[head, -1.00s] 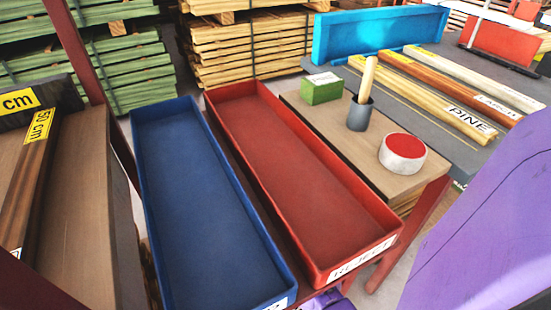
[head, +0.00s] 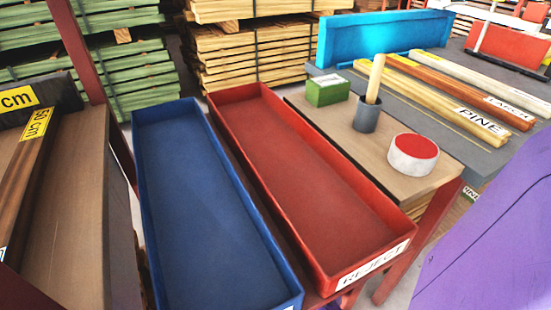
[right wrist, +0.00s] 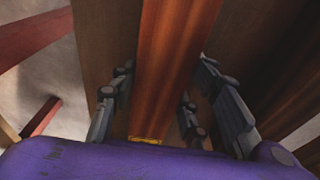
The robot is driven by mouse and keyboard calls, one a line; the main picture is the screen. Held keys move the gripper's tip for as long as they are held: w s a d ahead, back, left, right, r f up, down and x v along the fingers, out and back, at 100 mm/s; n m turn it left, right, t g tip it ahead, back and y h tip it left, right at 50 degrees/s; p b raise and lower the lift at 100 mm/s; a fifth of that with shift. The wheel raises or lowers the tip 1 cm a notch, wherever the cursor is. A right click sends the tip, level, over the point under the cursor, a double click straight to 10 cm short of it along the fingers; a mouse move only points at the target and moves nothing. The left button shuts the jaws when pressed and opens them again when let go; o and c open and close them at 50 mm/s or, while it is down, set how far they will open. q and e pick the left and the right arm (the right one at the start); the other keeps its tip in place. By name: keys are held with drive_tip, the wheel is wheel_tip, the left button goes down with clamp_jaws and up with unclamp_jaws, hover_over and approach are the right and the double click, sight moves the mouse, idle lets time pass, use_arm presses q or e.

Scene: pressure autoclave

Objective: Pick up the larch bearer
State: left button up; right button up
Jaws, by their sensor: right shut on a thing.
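In the head view an orange-brown bar labelled LARCH (head: 455,83) lies on the dark grey bench, between a pale yellow bar labelled PINE (head: 435,95) and a whiter bar (head: 480,80). In the right wrist view my right gripper (right wrist: 165,75) is shut on a reddish-brown wooden bar (right wrist: 170,60), with fingers on both sides of it. A yellow label shows at the bar's near end. I cannot tell from its visible part whether it is larch. My right gripper is outside the head view; my left gripper is in neither view.
An empty blue tray (head: 143,150) and an empty red REJECT tray (head: 223,110) stand side by side. A dark brown bar (head: 25,180) lies at left.

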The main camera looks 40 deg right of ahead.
clamp_jaws()
drive_tip(key=shift+r, duration=0.1)
drive_tip(key=shift+w+r+p, duration=0.1)
drive_tip(key=shift+r+p, duration=0.2)
drive_tip(key=shift+r, duration=0.2)
wheel_tip(320, 180, up, 2)
drive_tip(key=shift+r+p, duration=0.25)
drive_tip(key=shift+p, duration=0.45)
drive_tip(key=s+a+r+p, duration=0.6)
drive_tip(key=a+r, duration=0.3)
drive_tip(key=a, duration=0.3)
drive_tip(key=shift+s, duration=0.45)
